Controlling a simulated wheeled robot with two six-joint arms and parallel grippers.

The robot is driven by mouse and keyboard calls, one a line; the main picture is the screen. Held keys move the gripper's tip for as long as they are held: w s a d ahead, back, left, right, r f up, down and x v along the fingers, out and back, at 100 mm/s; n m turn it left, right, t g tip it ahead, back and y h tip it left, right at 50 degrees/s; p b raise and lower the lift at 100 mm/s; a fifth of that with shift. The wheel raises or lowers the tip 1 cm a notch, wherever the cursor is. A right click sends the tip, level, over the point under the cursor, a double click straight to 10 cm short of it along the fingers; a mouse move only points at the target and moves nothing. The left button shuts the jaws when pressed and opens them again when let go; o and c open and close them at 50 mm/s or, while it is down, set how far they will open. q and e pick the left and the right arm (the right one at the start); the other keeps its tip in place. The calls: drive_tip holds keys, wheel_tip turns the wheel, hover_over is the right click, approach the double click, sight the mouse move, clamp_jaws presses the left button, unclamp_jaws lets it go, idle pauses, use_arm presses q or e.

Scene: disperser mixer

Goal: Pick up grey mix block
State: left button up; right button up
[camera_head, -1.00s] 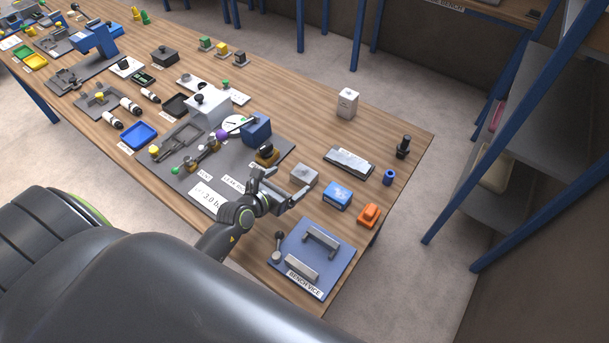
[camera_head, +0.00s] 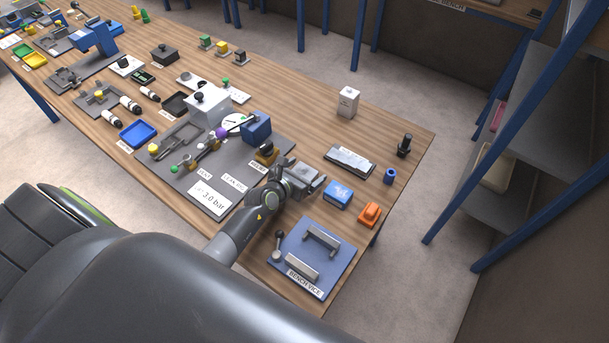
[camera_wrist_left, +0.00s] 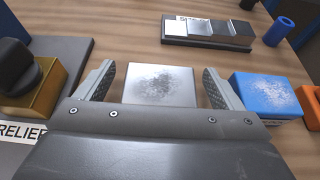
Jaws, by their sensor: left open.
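The grey mix block (camera_wrist_left: 160,84) is a pale grey cube with a speckled top. In the left wrist view it lies between the two fingers of my open left gripper (camera_wrist_left: 160,82), with a gap to each finger. In the head view the left gripper (camera_head: 310,178) is over the block, and most of the block is hidden by it. My right gripper is not in view.
A blue block (camera_head: 338,195) stands close on the right, with an orange piece (camera_head: 370,214) beyond it. A blue bench vice plate (camera_head: 312,258) lies nearer. A stepped grey block (camera_head: 349,160) lies behind. A brass-based relief knob (camera_wrist_left: 30,80) stands left.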

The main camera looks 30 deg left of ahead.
use_arm(q)
drive_tip(key=shift+r, duration=0.1)
drive_tip(key=c, duration=1.3)
